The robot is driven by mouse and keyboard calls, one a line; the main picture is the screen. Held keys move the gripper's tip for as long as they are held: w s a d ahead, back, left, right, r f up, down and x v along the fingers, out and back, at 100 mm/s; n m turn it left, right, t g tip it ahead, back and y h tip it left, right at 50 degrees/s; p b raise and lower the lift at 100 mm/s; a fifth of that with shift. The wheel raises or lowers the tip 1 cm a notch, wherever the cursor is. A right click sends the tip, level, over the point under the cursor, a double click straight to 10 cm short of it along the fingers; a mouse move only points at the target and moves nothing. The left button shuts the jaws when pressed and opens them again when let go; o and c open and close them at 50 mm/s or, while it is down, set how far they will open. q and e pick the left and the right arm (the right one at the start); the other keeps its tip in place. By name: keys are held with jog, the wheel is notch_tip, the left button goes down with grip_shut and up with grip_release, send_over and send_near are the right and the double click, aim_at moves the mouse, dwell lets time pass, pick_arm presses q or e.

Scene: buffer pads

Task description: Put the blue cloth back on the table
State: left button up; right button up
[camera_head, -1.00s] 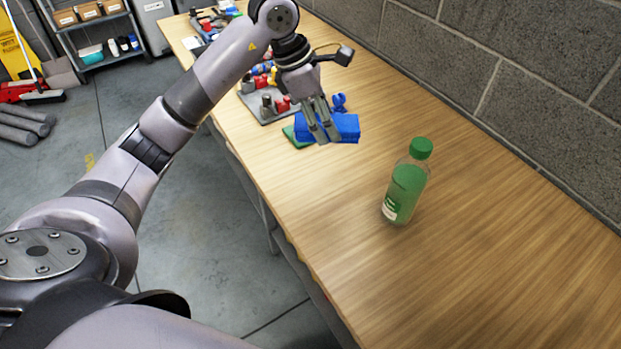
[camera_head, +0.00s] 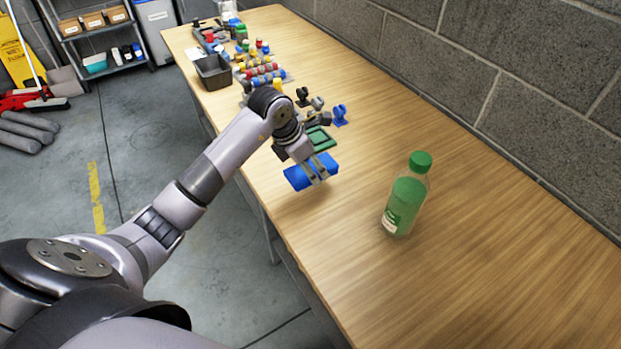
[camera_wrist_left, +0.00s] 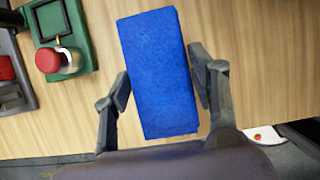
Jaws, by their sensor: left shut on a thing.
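The blue cloth (camera_head: 297,178) is a folded rectangular block. My left gripper (camera_head: 318,177) is shut on it, near the front edge of the wooden table (camera_head: 470,270). In the left wrist view the cloth (camera_wrist_left: 160,75) lies between the two fingers of the left gripper (camera_wrist_left: 163,92), one on each long side. I cannot tell whether the cloth touches the table top. The right gripper is in neither view.
A green bottle (camera_head: 405,195) stands upright right of the cloth. A green tray (camera_head: 320,139) and a blue stand (camera_head: 340,115) are just behind it. Several coloured parts and a dark bin (camera_head: 213,72) fill the far end. The table's near right part is clear.

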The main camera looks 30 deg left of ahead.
aim_at(311, 191)
pick_arm(q)
notch_tip(311, 191, down, 5)
jog(key=shift+f, duration=0.2)
dwell(0.3)
jog(key=shift+f, duration=0.2)
jog(key=o, duration=1.1)
jog(key=shift+o, duration=0.2)
